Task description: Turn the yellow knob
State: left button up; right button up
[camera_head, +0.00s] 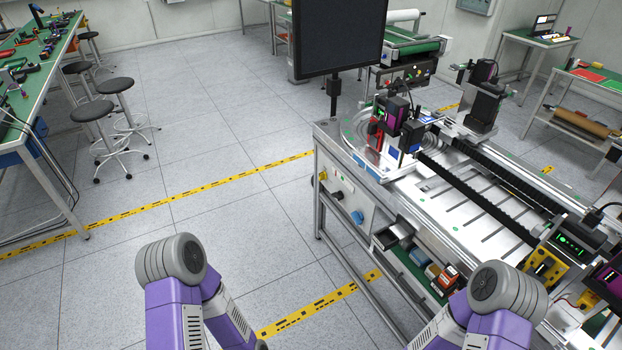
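A small yellow knob (323,176) sits on the grey front panel (345,200) at the left end of the workstation. It is near the panel's upper left corner and is small in the head view. A dark knob or switch (338,196) and a larger blue knob (357,217) are on the same panel, to its lower right. My two purple arms show at the bottom of the view, well short of the panel. Both of my grippers are out of view.
The metal workstation (472,200) fills the right side, with a monitor (338,35) at its far left corner. An open drawer or shelf of parts (415,262) is below the panel's right. Yellow-black tape (180,193) crosses the floor. Floor left of the workstation is clear; stools (118,88) stand farther left.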

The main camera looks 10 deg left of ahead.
aim_at(323, 175)
jog(key=u, duration=0.9)
jog(key=i, duration=4.5)
jog(key=z, duration=2.75)
